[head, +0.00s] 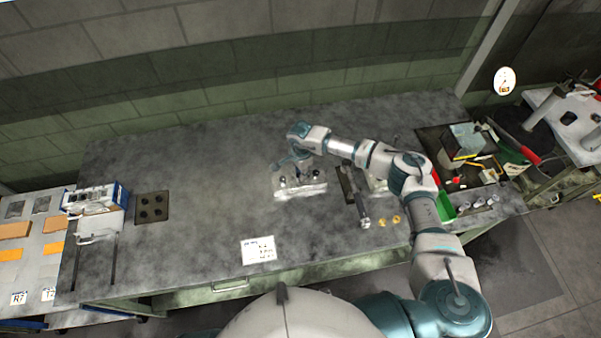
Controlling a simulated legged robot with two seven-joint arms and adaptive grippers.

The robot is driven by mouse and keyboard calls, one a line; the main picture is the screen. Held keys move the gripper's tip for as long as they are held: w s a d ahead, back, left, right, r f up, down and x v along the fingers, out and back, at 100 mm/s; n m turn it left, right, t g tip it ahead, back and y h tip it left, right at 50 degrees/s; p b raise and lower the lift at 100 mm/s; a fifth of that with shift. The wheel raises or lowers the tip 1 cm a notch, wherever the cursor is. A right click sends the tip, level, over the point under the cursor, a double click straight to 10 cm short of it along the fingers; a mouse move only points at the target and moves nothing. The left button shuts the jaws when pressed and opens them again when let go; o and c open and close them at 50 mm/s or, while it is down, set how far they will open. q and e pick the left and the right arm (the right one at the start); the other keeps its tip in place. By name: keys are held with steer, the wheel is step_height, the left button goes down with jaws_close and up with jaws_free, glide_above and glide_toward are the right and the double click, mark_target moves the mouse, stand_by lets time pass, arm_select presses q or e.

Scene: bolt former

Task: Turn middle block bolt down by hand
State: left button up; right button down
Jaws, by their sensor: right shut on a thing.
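A pale metal block (303,190) with several dark bolts stands on the grey workbench, a little right of its middle. My right arm reaches in from the right, and my right gripper (297,163) is over the block, pointing down. It is shut on a bolt at the block; the fingertips and the bolt head are small and partly hidden by the wrist, so which bolt it is on is hard to tell. Another dark bolt (313,179) shows at the block's right part. My left gripper is not in view.
A dark plate with holes (152,207) lies at the bench's left. A white card (258,250) lies near the front edge. A grey tool (362,213) and brass-coloured rings (389,220) lie right of the block. A green bin (444,207) stands further right.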

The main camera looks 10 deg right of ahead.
steer(key=m+b, duration=0.1)
steer(key=m, duration=0.2)
steer(key=shift+m, duration=0.4)
steer(key=m+b, duration=0.1)
steer(key=m, duration=0.2)
steer(key=shift+s+m+b, duration=0.1)
steer(key=shift+m+b, duration=0.2)
steer(key=m+b, duration=0.1)
steer(key=m, duration=0.2)
steer(key=shift+m, duration=0.4)
steer(key=m, duration=0.4)
steer(key=shift+s+a+r, duration=0.1)
steer(key=shift+r, duration=0.05)
steer(key=m, duration=0.4)
steer(key=shift+a+b, duration=0.1)
steer(key=shift+b, duration=0.25)
steer(key=m, duration=0.3)
steer(key=shift+a+m, duration=0.1)
steer(key=shift+m, duration=0.2)
steer(key=m, duration=0.3)
steer(key=shift+a+r+m+p, duration=0.1)
steer(key=shift+m+p, duration=0.2)
steer(key=shift+a+m+p, duration=0.1)
steer(key=shift+m+p, duration=0.2)
steer(key=shift+m, duration=1.6)
